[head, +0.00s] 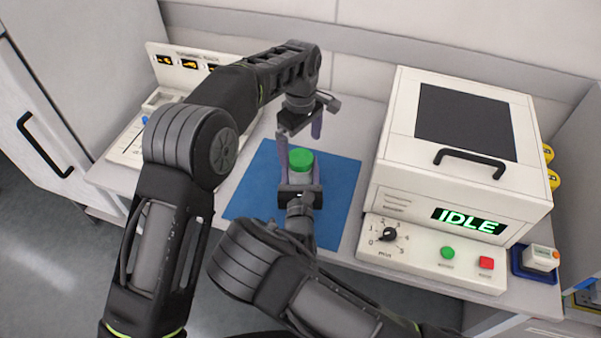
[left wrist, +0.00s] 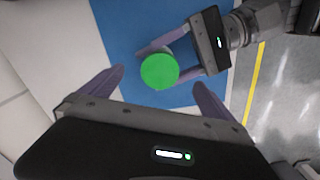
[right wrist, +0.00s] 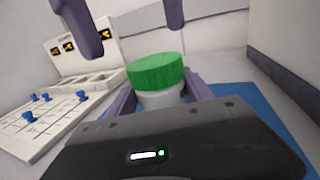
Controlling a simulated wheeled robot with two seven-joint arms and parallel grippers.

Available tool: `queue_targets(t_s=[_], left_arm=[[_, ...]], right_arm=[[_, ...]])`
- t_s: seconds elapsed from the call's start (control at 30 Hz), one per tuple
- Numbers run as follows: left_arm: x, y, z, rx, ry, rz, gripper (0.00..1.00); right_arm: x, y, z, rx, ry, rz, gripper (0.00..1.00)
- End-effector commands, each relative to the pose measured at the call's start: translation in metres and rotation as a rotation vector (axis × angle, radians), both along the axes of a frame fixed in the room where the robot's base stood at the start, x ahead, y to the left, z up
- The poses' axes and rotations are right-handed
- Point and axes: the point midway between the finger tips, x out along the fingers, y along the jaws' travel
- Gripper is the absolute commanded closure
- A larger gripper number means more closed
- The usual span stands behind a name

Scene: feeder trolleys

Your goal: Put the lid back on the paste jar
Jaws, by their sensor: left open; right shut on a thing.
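The paste jar (right wrist: 161,98) is white and stands upright on the blue mat (head: 344,190). The green lid (head: 301,160) sits level on top of it, with no gap that I can make out; whether it is screwed tight I cannot tell. The lid also shows in the left wrist view (left wrist: 160,71) and the right wrist view (right wrist: 156,71). My right gripper (head: 300,172) is shut on the jar's body, below the lid. My left gripper (head: 301,124) is open and empty above the lid, its fingers apart and not touching it.
A white machine (head: 460,150) with a display reading IDLE, a dial and buttons stands right of the mat. A white panel with blue pegs (right wrist: 45,115) stands on the left. A small device in a blue tray (head: 540,258) is at far right. A wall closes the back.

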Motion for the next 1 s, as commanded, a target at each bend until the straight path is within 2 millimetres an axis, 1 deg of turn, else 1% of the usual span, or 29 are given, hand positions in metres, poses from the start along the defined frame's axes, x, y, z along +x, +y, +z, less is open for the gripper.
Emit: queue_targets(t_s=[0.2,0.33,0.47,0.73,0.87,1.0], left_arm=[[0.0,0.0,0.0,0.0,0.0,0.0,0.0],[0.0,0.0,0.007,-0.001,-0.001,0.0,0.0],[0.001,0.0,0.022,-0.001,-0.002,0.0,0.0],[0.001,0.0,0.063,-0.001,-0.003,0.0,0.0],[0.0,0.0,0.073,-0.001,-0.001,0.0,0.0],[0.0,0.0,0.075,0.0,0.0,0.0,0.0]], right_arm=[[0.0,0.0,0.0,0.0,0.0,0.0,1.0],[0.0,0.0,0.0,0.0,0.0,0.0,1.0],[0.0,0.0,0.0,0.0,0.0,0.0,1.0],[0.0,0.0,0.0,0.0,0.0,0.0,1.0],[0.0,0.0,0.0,0.0,0.0,0.0,1.0],[0.0,0.0,0.0,0.0,0.0,0.0,1.0]])
